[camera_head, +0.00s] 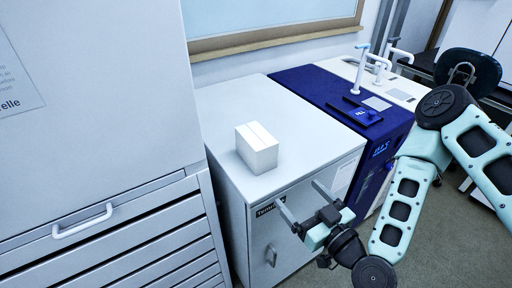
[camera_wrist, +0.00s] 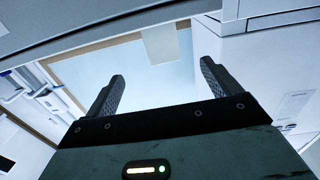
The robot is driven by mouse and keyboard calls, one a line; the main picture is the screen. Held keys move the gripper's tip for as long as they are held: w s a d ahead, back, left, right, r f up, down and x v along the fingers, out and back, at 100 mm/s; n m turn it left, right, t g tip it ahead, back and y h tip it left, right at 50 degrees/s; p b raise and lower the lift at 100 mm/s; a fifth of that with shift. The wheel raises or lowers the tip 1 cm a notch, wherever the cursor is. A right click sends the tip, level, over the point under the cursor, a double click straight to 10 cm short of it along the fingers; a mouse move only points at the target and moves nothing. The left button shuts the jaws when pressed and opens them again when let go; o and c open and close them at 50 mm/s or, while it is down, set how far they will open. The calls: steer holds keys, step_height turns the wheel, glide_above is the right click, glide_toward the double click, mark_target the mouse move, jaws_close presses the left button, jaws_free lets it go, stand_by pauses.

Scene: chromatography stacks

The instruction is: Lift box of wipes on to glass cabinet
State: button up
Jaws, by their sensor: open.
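The box of wipes appears to be the small white box (camera_head: 257,148) with a pale seam along its top. It stands upright on the low white cabinet (camera_head: 305,130) in the head view. My gripper (camera_head: 302,198) is in front of that cabinet's front edge, to the right of the box and nearer the camera. Its two fingers are spread, with nothing between them and apart from the box. In the wrist view my gripper (camera_wrist: 162,70) also shows open. A pale square patch lies beyond the fingers there; I cannot tell what it is. I cannot tell which cabinet is the glass one.
A tall grey drawer cabinet (camera_head: 105,130) stands close on the left. A dark blue machine (camera_head: 310,83) adjoins the low cabinet on the right, with white taps (camera_head: 362,68) beyond. A dark chair (camera_head: 468,68) is at the right. The low cabinet's top is clear around the box.

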steer(key=b, duration=1)
glide_toward(267, 160)
steer(key=shift+w+a+f, duration=0.2)
steer(key=shift+w+a, duration=0.05)
steer(key=shift+w, duration=0.3)
steer(key=shift+w+a+f, duration=0.2)
steer(key=shift+w+a, duration=0.05)
steer(key=shift+w, duration=0.35)
steer(key=p+x, duration=0.1)
steer(key=x, duration=0.3)
steer(key=shift+r+p, duration=0.4)
steer(key=shift+p+x, duration=0.75)
steer(key=shift+x, duration=2.35)
steer(key=shift+s+a, duration=0.1)
steer(key=c, duration=1.1)
